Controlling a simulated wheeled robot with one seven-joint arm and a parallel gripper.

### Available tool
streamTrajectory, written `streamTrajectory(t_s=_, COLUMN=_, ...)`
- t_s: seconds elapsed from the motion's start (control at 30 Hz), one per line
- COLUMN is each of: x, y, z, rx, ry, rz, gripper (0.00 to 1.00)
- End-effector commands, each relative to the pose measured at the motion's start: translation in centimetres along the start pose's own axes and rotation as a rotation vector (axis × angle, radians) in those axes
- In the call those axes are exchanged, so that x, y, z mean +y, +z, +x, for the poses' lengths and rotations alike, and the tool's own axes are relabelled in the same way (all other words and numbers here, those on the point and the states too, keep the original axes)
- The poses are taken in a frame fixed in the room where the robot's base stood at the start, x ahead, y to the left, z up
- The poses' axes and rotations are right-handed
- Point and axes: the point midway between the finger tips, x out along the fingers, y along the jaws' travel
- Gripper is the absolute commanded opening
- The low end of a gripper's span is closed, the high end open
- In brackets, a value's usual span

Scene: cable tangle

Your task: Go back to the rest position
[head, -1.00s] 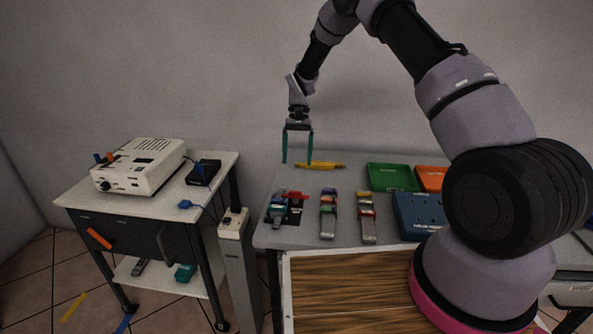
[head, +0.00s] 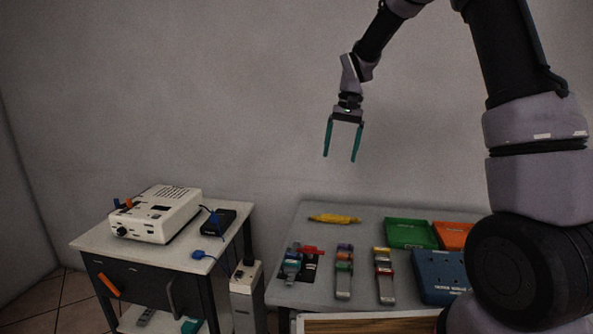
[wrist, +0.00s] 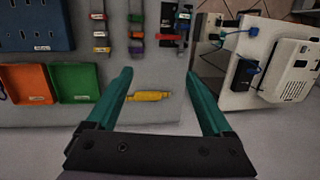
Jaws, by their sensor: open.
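My gripper (head: 341,158) is open and empty, with two teal fingers pointing down. In the head view it hangs in the air well above the grey table (head: 390,222), in front of the bare wall. In the wrist view my gripper (wrist: 158,95) shows both fingers spread, with nothing between them but the table below. A yellow tool-like object (head: 334,218) lies on the table near its back edge. It also shows in the wrist view (wrist: 149,96), beneath the gap between the fingers and apart from them.
The table holds a green tray (head: 411,246), an orange tray (head: 453,233), a blue box (head: 440,277) and several racks with coloured clips (head: 344,270). A side cart (head: 95,243) at left carries a white device (head: 158,214) and a black box (head: 219,222). Air around the gripper is clear.

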Motion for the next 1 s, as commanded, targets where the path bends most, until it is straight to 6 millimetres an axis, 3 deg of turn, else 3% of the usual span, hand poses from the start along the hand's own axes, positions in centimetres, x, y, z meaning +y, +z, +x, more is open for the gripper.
streamTrajectory(t_s=0.03, x=0.9, y=1.1, z=-2.4, rx=0.041, ry=-0.018, rz=0.004, gripper=0.85)
streamTrajectory(t_s=0.2, x=4.0, y=5.3, z=-8.1, rx=0.158, ry=-0.066, rz=0.017, gripper=0.85)
streamTrajectory(t_s=0.5, x=9.5, y=14.0, z=-14.4, rx=0.373, ry=-0.144, rz=0.044, gripper=0.85)
streamTrajectory(t_s=0.8, x=14.0, y=22.1, z=-15.7, rx=0.574, ry=-0.207, rz=0.069, gripper=0.85)
streamTrajectory(t_s=1.0, x=15.3, y=24.6, z=-15.3, rx=0.642, ry=-0.226, rz=0.076, gripper=0.85)
